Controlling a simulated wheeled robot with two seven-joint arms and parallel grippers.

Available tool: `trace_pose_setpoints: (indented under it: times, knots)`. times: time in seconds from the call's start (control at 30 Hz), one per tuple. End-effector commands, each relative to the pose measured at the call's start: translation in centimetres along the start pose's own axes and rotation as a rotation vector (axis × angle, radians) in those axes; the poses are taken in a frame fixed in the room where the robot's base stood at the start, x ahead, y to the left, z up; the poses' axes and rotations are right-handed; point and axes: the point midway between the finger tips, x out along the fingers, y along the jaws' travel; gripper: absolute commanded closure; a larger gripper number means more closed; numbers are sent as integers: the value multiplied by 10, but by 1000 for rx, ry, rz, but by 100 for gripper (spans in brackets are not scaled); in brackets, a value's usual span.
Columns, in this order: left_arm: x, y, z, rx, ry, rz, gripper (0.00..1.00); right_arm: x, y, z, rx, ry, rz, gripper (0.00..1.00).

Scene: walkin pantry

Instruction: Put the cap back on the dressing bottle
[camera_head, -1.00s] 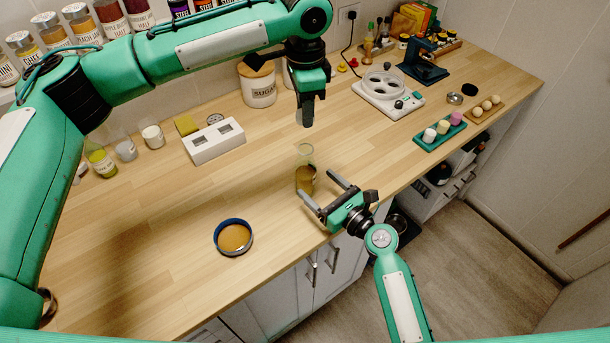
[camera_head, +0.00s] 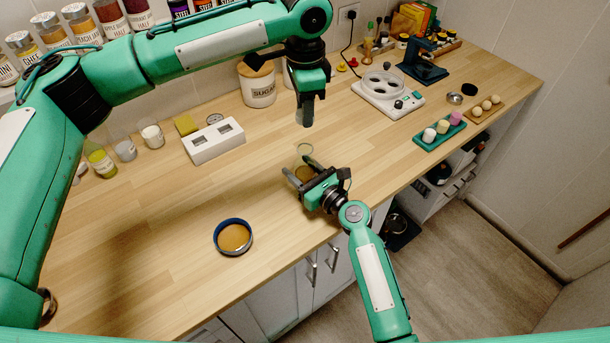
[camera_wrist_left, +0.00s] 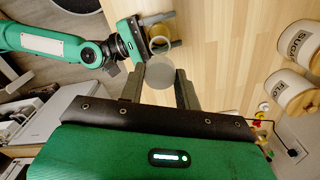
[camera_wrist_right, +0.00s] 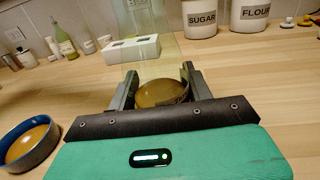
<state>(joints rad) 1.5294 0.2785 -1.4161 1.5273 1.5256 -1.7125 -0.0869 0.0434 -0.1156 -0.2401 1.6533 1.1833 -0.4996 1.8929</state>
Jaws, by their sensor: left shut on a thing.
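The dressing bottle (camera_head: 304,152) is clear glass with brown dressing low inside; it stands upright on the counter and has no cap on top. It also shows in the right wrist view (camera_wrist_right: 150,50). My right gripper (camera_head: 298,178) is low at the bottle, with its open fingers on either side of the glass; contact is unclear. My left gripper (camera_head: 307,122) points down above and behind the bottle. In the left wrist view it is shut on the cap (camera_wrist_left: 160,72), a round grey disc between its fingertips. The cap is hard to make out in the head view.
A blue-rimmed dish (camera_head: 233,237) of amber stuff sits front left of the bottle. A white block with square openings (camera_head: 213,142) and a sugar canister (camera_head: 258,86) stand behind. A white hob-like device (camera_head: 388,95) is at right. The counter around the bottle is mostly clear.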

Motion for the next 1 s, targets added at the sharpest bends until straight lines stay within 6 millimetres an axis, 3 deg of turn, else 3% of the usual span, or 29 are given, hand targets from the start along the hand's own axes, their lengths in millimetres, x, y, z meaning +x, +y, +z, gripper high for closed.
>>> trace_pose_setpoints:
  times: [0.03, 0.2, 0.37, 0.67, 1.0]
  knots:
    - [0, 0, 0, 0, 0, 0, 88, 0, 0, 0, 0, 0, 0, 60]
    - [0, 0, 0, 0, 0, 0, 88, 0, 0, 0, 0, 0, 0, 91]
    - [8, 0, 0, 0, -1, 1, 88, 0, 0, 0, 0, 0, 0, 91]
    - [48, 1, 0, 0, 0, 0, 88, 0, 0, 0, 0, 0, 0, 91]
    - [50, 0, 0, 0, 1, -2, 88, 0, 0, 0, 0, 0, 0, 91]
